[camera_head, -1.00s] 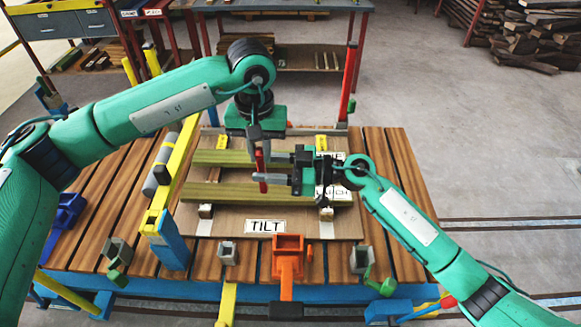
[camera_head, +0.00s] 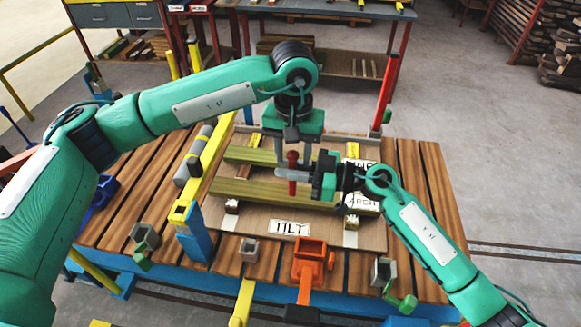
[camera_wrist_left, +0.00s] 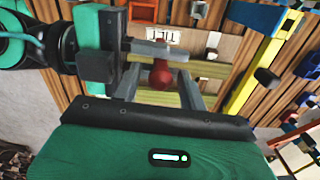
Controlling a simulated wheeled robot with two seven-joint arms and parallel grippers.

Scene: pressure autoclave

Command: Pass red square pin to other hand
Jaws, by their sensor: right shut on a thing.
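The red pin (camera_head: 292,160) stands upright above the work board, with its rounded head up. My right gripper (camera_head: 291,174) comes in from the right and is shut on the pin below its head. My left gripper (camera_head: 292,150) points down from above. Its two fingers are apart, on either side of the pin's upper part, with gaps between. In the left wrist view the red pin (camera_wrist_left: 160,76) shows between the open left fingers (camera_wrist_left: 160,90), and the right gripper's grey fingers (camera_wrist_left: 160,50) cross it. The pin's square section is hard to make out.
Olive-green beams (camera_head: 250,192) lie on the board below the grippers, with a TILT label (camera_head: 290,228) in front. A yellow beam (camera_head: 205,165) stands left. An orange socket (camera_head: 309,250) and grey sockets (camera_head: 249,250) line the wooden table's front.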

